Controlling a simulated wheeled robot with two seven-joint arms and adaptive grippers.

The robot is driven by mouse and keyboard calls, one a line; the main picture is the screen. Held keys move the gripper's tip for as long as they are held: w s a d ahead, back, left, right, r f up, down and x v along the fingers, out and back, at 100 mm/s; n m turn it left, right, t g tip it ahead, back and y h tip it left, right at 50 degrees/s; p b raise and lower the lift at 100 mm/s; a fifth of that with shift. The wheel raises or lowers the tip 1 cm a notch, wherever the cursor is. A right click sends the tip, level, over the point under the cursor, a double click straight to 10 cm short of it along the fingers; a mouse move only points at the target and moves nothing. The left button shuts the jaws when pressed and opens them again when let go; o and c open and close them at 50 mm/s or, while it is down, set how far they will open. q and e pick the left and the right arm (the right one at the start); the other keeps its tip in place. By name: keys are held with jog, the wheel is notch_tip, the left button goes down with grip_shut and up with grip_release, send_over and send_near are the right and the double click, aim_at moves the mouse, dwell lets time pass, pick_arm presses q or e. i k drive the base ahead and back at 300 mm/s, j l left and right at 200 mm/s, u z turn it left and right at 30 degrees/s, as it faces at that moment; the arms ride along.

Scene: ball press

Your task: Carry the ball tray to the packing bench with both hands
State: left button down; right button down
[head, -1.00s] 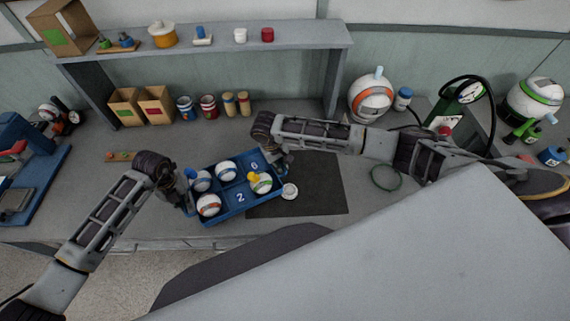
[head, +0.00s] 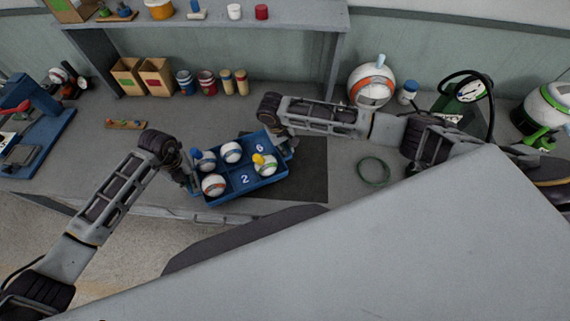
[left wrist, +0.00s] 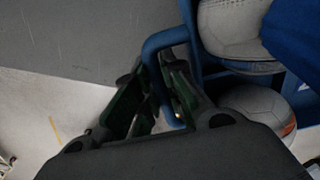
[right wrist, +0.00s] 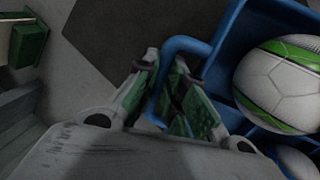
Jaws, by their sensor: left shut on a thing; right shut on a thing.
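The blue ball tray (head: 252,192) is in the middle of the head view, over the grey bench. Several white balls sit in it, among them an orange-striped ball (head: 213,186) and a green-striped ball (head: 267,170). Compartments marked 2 and 6 show no ball. My left gripper (head: 189,184) is shut on the tray's left handle, seen as a blue loop in the left wrist view (left wrist: 153,48). My right gripper (head: 286,150) is shut on the right handle, seen in the right wrist view (right wrist: 185,43). Whether the tray's underside touches the bench cannot be told.
The bench (head: 345,185) carries a dark mat (head: 306,175) beside the tray and a green ring (head: 373,171). Cardboard boxes (head: 157,77) and tins stand under the shelf at the back. A blue press (head: 40,125) is at far left, an orange-white round tank (head: 371,85) at back right.

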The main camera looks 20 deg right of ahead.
aim_at(309, 194)
jog(key=k+l+u, duration=0.15)
jog(key=l, duration=0.25)
jog(key=k+l+u, duration=0.1)
jog(key=l, duration=0.3)
jog(key=k+l+u, duration=0.15)
jog(key=l, duration=0.25)
jog(key=k+l+u, duration=0.1)
jog(key=k+l, duration=0.2)
